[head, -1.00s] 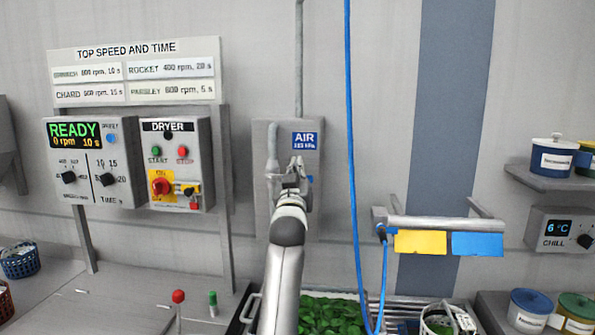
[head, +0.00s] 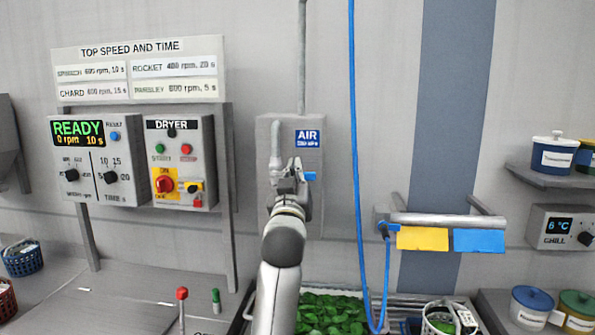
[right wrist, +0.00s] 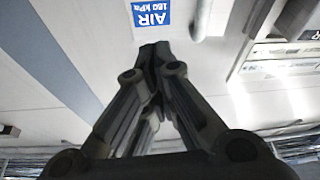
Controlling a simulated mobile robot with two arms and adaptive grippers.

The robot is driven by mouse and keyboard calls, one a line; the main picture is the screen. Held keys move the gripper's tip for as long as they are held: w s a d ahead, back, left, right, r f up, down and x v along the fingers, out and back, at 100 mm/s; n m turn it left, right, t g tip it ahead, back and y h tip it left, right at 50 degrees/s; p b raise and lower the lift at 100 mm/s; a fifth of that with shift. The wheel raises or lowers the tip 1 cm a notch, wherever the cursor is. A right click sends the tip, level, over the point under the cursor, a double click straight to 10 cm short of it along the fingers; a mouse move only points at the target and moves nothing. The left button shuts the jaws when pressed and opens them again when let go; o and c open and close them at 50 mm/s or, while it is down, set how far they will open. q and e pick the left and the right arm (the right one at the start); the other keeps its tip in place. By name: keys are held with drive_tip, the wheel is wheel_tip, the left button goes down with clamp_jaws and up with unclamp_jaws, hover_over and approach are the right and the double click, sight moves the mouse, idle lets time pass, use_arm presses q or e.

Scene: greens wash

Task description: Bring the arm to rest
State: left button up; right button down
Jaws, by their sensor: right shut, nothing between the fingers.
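My right arm (head: 283,243) rises from the bottom of the head view. My right gripper (head: 293,167) is raised in front of the grey air panel (head: 315,217), just below and left of the blue AIR sign (head: 307,139). In the right wrist view the fingers of my right gripper (right wrist: 153,52) come together at the tips with nothing between them. The AIR sign (right wrist: 150,12) shows beyond the tips. A small blue handle (head: 310,176) shows just right of the gripper; the gripper hides what it is fixed to. My left gripper is not in view.
The dryer box (head: 180,135) and the READY display box (head: 98,160) stand to the left. A blue hose (head: 357,200) hangs just right of the arm. Greens (head: 330,313) lie in a tray below. A rail with yellow and blue cloths (head: 423,238) is at right.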

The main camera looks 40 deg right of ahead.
drive_tip(key=shift+s+a+f, duration=0.15)
drive_tip(key=shift+s+a, duration=0.1)
drive_tip(key=shift+a, duration=0.05)
